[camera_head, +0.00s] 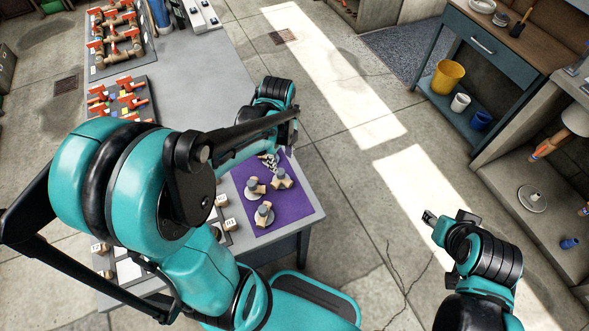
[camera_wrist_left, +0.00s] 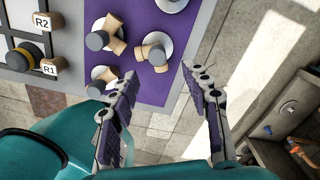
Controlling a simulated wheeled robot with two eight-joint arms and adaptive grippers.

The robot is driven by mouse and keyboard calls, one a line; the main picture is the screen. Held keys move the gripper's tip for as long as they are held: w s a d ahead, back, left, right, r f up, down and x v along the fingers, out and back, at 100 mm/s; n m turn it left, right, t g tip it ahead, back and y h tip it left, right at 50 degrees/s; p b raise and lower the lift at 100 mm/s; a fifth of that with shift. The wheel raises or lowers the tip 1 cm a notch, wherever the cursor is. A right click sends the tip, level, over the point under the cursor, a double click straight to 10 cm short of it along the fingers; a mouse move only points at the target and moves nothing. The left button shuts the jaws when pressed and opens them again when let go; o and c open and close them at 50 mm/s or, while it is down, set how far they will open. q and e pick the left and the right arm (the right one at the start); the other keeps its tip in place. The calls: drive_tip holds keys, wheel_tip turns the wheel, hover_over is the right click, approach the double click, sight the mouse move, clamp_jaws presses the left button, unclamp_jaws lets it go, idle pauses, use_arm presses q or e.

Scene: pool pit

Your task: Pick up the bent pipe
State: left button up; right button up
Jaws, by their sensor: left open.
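One is at the mat's left (camera_head: 255,187), one at the right (camera_head: 281,179) and one at the near side (camera_head: 264,214). I cannot tell for sure which one is the bent pipe. My right gripper (camera_head: 430,217) is over the floor, away from the table.
The grey table (camera_head: 200,75) carries boards of red-handled valves (camera_head: 120,98) and small labelled blocks (camera_head: 222,200). A workbench with a yellow bucket (camera_head: 447,77) stands at the right. The floor between is clear. My left arm hides part of the table.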

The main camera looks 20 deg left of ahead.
sight(281, 172)
use_arm(q)
drive_tip(key=shift+f, duration=0.45)
wheel_tip(281, 172, down, 7)
drive_tip(key=b, duration=0.3)
drive_tip(key=shift+s+a, duration=0.15)
drive_tip(key=shift+r, duration=0.1)
clamp_jaws()
